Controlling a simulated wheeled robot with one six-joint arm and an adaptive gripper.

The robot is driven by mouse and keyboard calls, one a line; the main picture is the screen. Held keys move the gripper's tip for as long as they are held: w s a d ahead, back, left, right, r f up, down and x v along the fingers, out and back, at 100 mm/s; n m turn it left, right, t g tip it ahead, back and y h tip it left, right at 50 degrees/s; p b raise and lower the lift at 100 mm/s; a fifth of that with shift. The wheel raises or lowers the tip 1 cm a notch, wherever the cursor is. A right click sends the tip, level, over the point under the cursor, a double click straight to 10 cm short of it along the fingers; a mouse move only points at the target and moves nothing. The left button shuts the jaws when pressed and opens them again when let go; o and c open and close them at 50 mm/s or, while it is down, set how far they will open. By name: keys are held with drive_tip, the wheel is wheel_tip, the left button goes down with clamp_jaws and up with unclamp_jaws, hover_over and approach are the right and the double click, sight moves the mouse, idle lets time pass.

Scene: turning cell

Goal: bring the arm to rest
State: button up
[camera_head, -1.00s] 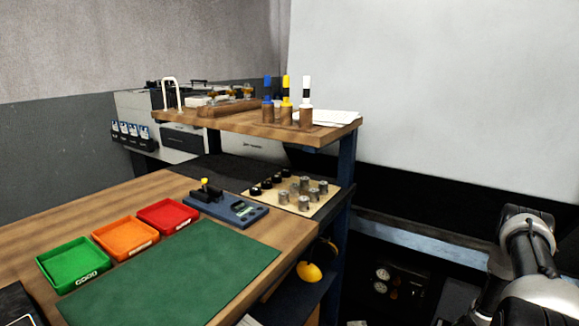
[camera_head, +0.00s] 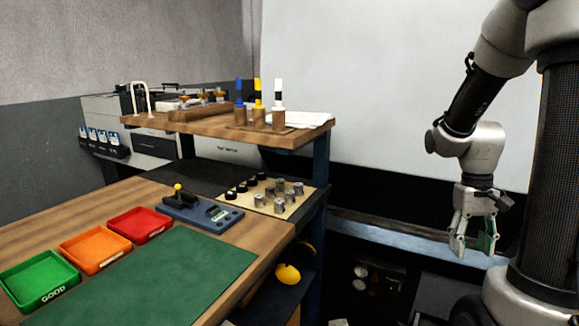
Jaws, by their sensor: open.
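My gripper (camera_head: 474,248) hangs at the right of the head view with its fingers pointing down. Its jaws are apart and nothing shows between them. It is well to the right of the workbench (camera_head: 105,205), in front of the dark lower part of the background. My arm (camera_head: 472,110) comes down from the upper right, folded beside my column. The upper end of the arm is cut off by the picture's top edge.
The bench carries green (camera_head: 41,281), orange (camera_head: 96,249) and red (camera_head: 140,225) trays, a green mat (camera_head: 180,276), a blue gauge (camera_head: 203,213) and a board (camera_head: 301,203) with several metal parts. A wooden shelf (camera_head: 203,131) stands above. Space around my gripper looks clear.

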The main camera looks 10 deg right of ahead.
drive_tip(key=s+a+r+n+t, duration=0.2)
drive_tip(key=s+a+r+t, duration=0.4)
drive_tip(key=a+r, duration=0.5)
wheel_tip(320, 180, up, 3)
drive_tip(key=shift+s+a+f+t, duration=0.1)
drive_tip(key=shift+s+a+t, duration=0.2)
drive_tip(key=shift+s, duration=0.8)
